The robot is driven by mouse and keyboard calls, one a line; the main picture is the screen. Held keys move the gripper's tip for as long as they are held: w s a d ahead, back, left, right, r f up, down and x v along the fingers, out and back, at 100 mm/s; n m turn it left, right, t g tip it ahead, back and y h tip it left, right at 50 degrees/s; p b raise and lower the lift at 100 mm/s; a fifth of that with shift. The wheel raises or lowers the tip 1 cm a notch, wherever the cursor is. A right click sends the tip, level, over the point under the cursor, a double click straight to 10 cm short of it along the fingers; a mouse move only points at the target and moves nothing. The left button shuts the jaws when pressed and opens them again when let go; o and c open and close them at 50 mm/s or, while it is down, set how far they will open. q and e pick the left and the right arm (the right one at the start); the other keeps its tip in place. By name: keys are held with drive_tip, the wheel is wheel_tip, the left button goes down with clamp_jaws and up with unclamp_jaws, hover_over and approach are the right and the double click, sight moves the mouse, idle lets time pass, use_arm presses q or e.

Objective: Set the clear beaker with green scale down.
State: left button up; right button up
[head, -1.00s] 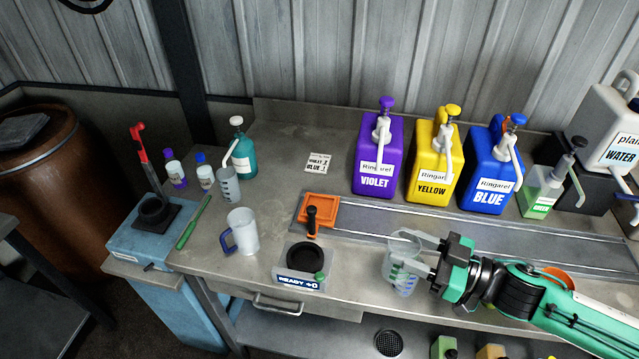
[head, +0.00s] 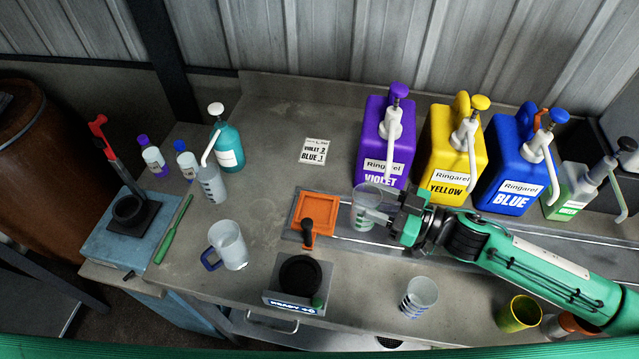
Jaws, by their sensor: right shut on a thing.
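The clear beaker (head: 366,213) is held upright by my right gripper (head: 376,205). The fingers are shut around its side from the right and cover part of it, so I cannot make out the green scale. The beaker is at the metal track (head: 340,230), in front of the violet dispenser (head: 386,140) and just right of the orange plate (head: 312,217). I cannot tell whether its base touches the track. My left gripper is not in view.
Another clear beaker with dark blue marks (head: 420,296) stands near the front edge. A black-topped scale (head: 300,275) and a blue-handled jug (head: 229,245) stand left of it. Yellow (head: 450,150) and blue dispensers (head: 515,165) stand behind my right arm.

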drive_tip(key=w+a+f+p, duration=0.1)
drive_tip(key=a, duration=0.2)
drive_tip(key=w+a+f+p, duration=0.1)
drive_tip(key=w+a+p, duration=0.1)
drive_tip(key=a, duration=0.2)
drive_tip(key=w+a+f+p, duration=0.1)
drive_tip(key=w+a, duration=0.1)
drive_tip(key=a, duration=0.1)
drive_tip(key=shift+a+p, duration=0.15)
drive_tip(key=shift+p, duration=0.2)
drive_tip(key=shift+f, duration=0.25)
drive_tip(key=shift+f, duration=0.2)
drive_tip(key=o, duration=1)
